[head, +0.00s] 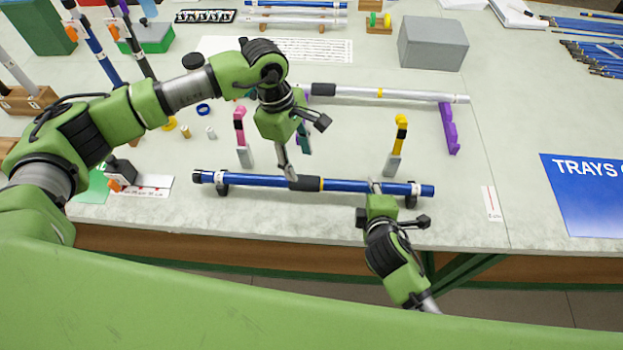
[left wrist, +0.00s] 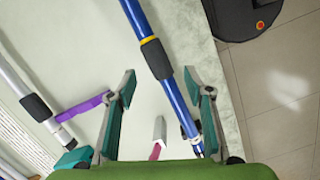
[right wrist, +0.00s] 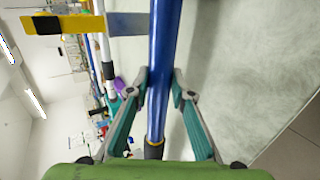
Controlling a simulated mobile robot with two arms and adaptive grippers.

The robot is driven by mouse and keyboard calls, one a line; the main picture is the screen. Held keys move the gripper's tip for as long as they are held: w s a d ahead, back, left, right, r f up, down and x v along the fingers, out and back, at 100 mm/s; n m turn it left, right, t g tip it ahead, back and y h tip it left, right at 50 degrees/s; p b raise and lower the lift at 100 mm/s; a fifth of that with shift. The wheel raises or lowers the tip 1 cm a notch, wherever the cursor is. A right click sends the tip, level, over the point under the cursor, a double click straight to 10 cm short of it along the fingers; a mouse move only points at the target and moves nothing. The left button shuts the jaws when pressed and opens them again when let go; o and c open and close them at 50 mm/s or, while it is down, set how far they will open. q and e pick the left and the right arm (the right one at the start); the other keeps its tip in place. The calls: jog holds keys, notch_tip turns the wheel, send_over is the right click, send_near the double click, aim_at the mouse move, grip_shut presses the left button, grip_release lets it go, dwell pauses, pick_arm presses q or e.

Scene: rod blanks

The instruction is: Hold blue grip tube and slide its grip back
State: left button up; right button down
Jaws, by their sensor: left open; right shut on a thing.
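The blue grip tube (head: 250,181) lies level across black supports near the table's front edge. Its black grip (head: 305,184) sits near the middle, with a yellow ring (head: 321,185) just right of it. My left gripper (head: 287,165) is open above the tube, close to the grip; in the left wrist view the grip (left wrist: 156,60) shows beyond the spread fingertips (left wrist: 160,80). My right gripper (head: 376,186) is shut on the tube right of the ring. In the right wrist view its fingers (right wrist: 159,78) press both sides of the blue tube (right wrist: 164,40).
A white tube (head: 410,94) lies behind on a purple support (head: 448,128). A pink-topped post (head: 240,128) and a yellow-topped post (head: 398,140) stand just behind the blue tube. A grey box (head: 432,43) is farther back. The table right of the tube is mostly clear.

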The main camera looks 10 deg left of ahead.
aim_at(300, 179)
pick_arm(q)
jog(key=f+n, duration=0.1)
jog(key=f, duration=0.2)
jog(key=f+n+h, duration=0.1)
jog(key=f+n, duration=0.1)
jog(key=f, duration=0.2)
jog(key=f+n+h, duration=0.1)
jog(key=f, duration=0.2)
jog(key=shift+w+d+f+t, duration=0.2)
jog(key=shift+w+d+t, duration=0.1)
jog(key=shift+t, duration=0.1)
